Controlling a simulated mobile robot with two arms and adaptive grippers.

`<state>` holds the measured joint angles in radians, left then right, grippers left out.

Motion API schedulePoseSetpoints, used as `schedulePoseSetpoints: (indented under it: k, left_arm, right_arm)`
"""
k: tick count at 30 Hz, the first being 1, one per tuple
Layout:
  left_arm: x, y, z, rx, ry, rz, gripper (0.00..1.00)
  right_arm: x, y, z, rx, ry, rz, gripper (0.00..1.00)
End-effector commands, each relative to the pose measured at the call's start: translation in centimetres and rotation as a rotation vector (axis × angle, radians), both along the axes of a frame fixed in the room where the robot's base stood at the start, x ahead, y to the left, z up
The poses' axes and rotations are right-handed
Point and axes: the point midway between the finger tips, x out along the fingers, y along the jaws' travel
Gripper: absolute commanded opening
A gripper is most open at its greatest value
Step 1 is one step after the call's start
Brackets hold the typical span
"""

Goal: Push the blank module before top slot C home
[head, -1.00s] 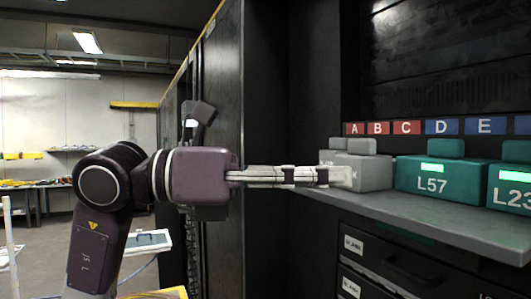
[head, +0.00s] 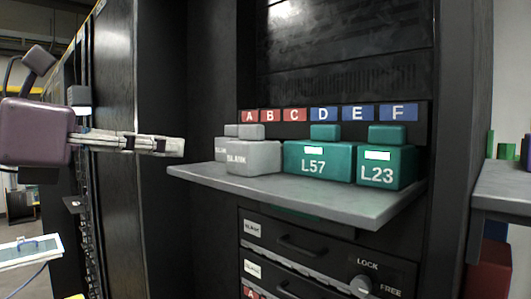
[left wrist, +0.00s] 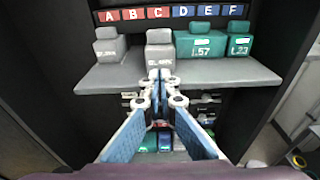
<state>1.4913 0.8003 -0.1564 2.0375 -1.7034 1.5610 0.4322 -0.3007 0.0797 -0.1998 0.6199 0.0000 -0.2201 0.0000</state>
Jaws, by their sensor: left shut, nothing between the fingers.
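The blank module before slot C (left wrist: 160,55) is a light grey box with a smaller block on top, on the shelf below the C label (left wrist: 154,13). It also shows in the head view (head: 255,157), where it partly hides a second blank module (head: 220,150). That second one stands below the A label in the left wrist view (left wrist: 108,48). My left gripper (head: 182,147) is shut and empty, its tips left of the blank modules with a gap. In the left wrist view its tips (left wrist: 160,75) point at the C blank module's lower front. My right gripper is not in view.
Green modules L57 (head: 318,163) and L23 (head: 386,167) stand right of the blank modules on the grey shelf (head: 310,203). Drawers and a LOCK/FREE knob (head: 361,286) are below. A dark cabinet side (head: 140,110) rises behind my left gripper.

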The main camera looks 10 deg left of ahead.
Motion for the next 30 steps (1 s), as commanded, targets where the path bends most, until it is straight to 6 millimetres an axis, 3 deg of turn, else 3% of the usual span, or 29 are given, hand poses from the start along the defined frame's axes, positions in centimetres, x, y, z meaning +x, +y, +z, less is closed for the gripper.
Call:
schedulePoseSetpoints:
  k: [30]
  left_arm:
    - [4.6,-3.6,-2.2,0.0,0.002,-0.002,0.0]
  right_arm:
    - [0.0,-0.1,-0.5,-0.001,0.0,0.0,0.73]
